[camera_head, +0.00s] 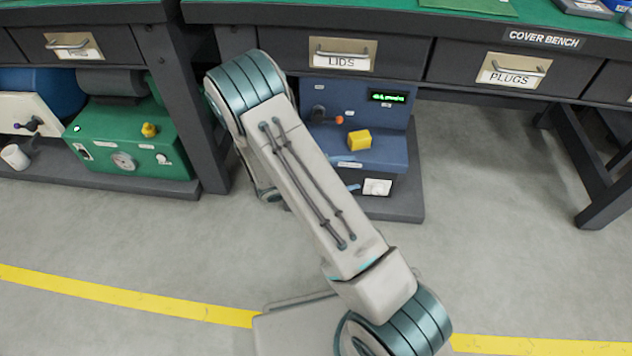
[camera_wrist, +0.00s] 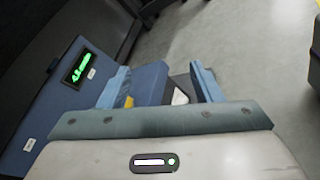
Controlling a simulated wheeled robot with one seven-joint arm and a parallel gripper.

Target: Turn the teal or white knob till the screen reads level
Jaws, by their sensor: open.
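The blue test machine (camera_head: 385,145) stands under the bench. Its small dark screen (camera_head: 387,97) shows green text too small to read; the screen also appears tilted in the wrist view (camera_wrist: 80,68). No teal knob can be made out. My gripper (camera_wrist: 161,85) is open, its blue fingers apart beside the machine's lower front. In the head view my arm mostly hides it.
A yellow block (camera_head: 359,140) and an orange knob (camera_head: 339,119) are on the blue machine. A green machine (camera_head: 135,150) stands on a low shelf at left. The bench with drawers (camera_head: 342,52) overhangs above. The floor in front is clear, with a yellow line (camera_head: 130,295).

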